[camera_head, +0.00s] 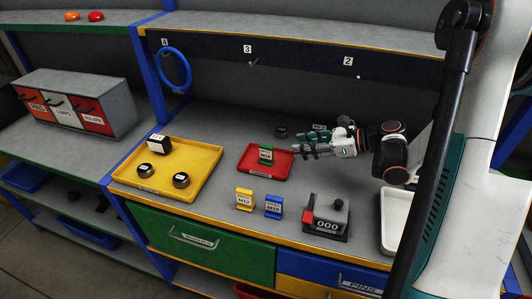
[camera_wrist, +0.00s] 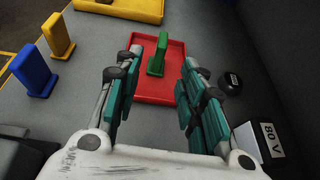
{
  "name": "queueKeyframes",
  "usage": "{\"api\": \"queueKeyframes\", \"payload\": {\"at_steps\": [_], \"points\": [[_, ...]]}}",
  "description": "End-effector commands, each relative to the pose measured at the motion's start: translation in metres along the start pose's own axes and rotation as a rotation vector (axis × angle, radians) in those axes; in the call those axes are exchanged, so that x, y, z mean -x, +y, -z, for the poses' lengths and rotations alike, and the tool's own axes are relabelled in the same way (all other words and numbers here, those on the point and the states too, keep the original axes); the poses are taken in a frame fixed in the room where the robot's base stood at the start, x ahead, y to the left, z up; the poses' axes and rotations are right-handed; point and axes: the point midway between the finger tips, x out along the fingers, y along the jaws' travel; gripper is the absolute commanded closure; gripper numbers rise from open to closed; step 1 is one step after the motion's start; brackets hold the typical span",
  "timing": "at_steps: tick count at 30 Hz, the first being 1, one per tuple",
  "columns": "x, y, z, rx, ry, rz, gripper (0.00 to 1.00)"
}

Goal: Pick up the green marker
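The green marker (camera_head: 266,155) stands upright in the red tray (camera_head: 251,168) on the counter. In the wrist view the green marker (camera_wrist: 158,56) stands near the middle of the red tray (camera_wrist: 149,93), ahead of my fingertips.
A yellow marker (camera_head: 244,198) and a blue marker (camera_head: 273,206) stand in front of the red tray. A yellow tray (camera_head: 204,179) with dark weights is at left. A dark scale-like device (camera_head: 327,217) is at the front. A black weight (camera_wrist: 231,83) sits near one finger.

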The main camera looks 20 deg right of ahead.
Motion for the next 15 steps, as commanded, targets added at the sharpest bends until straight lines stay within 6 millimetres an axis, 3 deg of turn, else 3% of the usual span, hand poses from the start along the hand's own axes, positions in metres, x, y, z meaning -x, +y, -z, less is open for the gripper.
{"api": "queueKeyframes", "payload": {"at_steps": [9, 15], "points": [[-0.057, 0.001, 0.001, 0.001, -0.001, -0.004, 0.63], [-0.08, 0.0, 0.0, 0.0, 0.0, -0.002, 0.63]]}}
